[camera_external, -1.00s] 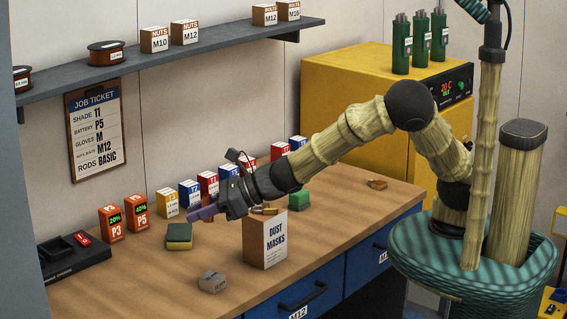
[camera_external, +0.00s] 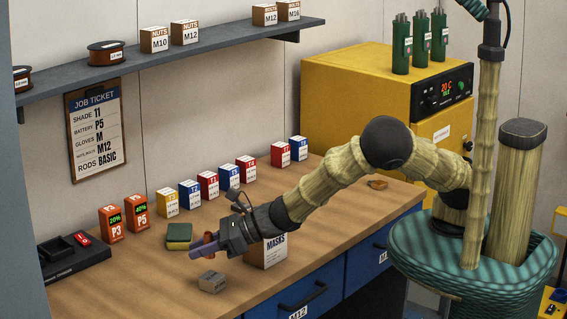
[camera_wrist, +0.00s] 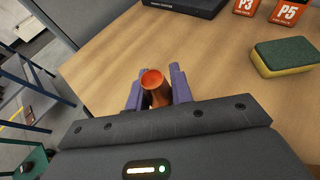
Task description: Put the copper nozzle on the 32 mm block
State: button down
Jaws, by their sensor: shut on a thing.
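My gripper (camera_external: 204,246) is shut on the copper nozzle (camera_wrist: 154,85), which sits between the purple fingers with its round open end showing in the wrist view. In the external view only a small orange bit of the nozzle shows at the fingers. A small grey block (camera_external: 212,282) with an unreadable label lies on the bench near its front edge, apparently the 32 mm block. My gripper is above the bench, behind and slightly left of this block in the picture, and apart from it. The block is not visible in the wrist view.
A green-yellow sponge (camera_external: 179,237) lies to the left. Orange battery packs (camera_external: 111,224), a black charger (camera_external: 72,258) and several small boxes (camera_external: 209,185) line the back. Bench (camera_external: 120,290) left of the block is clear.

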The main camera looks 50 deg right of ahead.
aim_at(204, 276)
jog(key=shift+f, duration=0.55)
jog(key=shift+f, duration=0.1)
jog(key=shift+f, duration=1.8)
jog(key=shift+f, duration=0.2)
jog(key=c, duration=1.2)
grip_release()
jog(key=shift+c, duration=0.2)
jog(key=shift+r, duration=0.1)
